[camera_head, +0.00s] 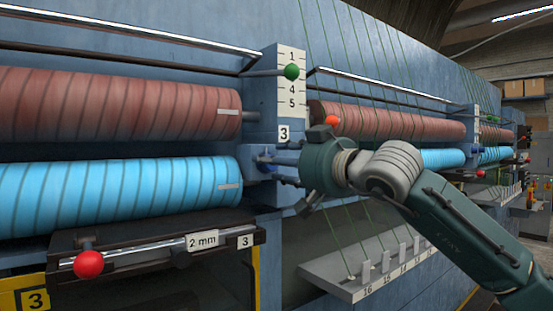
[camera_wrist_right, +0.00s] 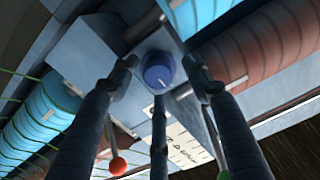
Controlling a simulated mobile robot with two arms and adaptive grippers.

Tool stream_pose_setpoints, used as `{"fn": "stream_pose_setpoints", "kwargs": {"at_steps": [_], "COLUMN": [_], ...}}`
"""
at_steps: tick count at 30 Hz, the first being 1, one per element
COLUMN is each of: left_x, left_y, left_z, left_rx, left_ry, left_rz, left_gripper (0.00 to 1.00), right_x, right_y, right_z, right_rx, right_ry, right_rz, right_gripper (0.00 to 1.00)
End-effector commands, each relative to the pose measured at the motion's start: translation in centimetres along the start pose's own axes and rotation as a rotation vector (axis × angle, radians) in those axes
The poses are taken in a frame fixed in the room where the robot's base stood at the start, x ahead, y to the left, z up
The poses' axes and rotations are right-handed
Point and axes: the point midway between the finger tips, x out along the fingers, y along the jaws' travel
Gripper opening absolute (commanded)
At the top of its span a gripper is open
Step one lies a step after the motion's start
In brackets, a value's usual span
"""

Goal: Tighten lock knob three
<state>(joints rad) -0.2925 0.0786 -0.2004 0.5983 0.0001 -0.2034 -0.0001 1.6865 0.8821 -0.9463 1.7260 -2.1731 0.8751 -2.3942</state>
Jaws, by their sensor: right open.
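Lock knob three is a round blue knob with a white mark on its face (camera_wrist_right: 158,72), seen in the right wrist view on a grey-blue block. In the head view a white "3" label (camera_head: 284,133) sits on the post just above the knob's place, where my gripper partly covers the view. My right gripper (camera_head: 284,166) reaches in from the right to this spot. In the right wrist view its three fingers (camera_wrist_right: 160,78) are spread around the knob, open; I cannot tell whether any touches it. My left gripper is not in view.
A scale plate (camera_head: 291,92) with a green ball lever (camera_head: 291,72) stands above. An orange-red ball (camera_head: 332,120) is close behind my gripper. Brown rollers (camera_head: 120,108) and cyan rollers (camera_head: 110,195) flank the post. A red ball (camera_head: 89,264) and numbered tray (camera_head: 350,285) are below.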

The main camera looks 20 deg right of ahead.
Motion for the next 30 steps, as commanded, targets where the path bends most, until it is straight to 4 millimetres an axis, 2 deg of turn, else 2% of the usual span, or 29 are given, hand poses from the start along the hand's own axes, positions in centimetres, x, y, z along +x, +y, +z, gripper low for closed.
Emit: {"fn": "stream_pose_setpoints", "kwargs": {"at_steps": [5, 12, 18, 24, 30], "left_x": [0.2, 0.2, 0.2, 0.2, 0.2], "left_y": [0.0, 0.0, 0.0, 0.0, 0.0], "left_z": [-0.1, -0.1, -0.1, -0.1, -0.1], "left_rx": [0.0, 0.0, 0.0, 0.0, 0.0], "left_ry": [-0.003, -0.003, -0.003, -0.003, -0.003], "left_rz": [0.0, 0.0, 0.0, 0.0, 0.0], "left_gripper": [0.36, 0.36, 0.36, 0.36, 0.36], "right_x": [-1.9, -7.0, -10.5, -11.9, -12.0], "right_y": [0.1, 0.1, 0.1, 0.1, 0.0], "right_z": [0.1, -0.1, -0.2, -0.2, -0.2], "right_rx": [0.0, -0.002, -0.002, -0.001, 0.0], "right_ry": [-0.001, 0.003, 0.004, 0.003, 0.003], "right_rz": [0.002, 0.003, 0.002, 0.002, 0.001], "right_gripper": [0.48, 0.48, 0.48, 0.48, 0.48]}}
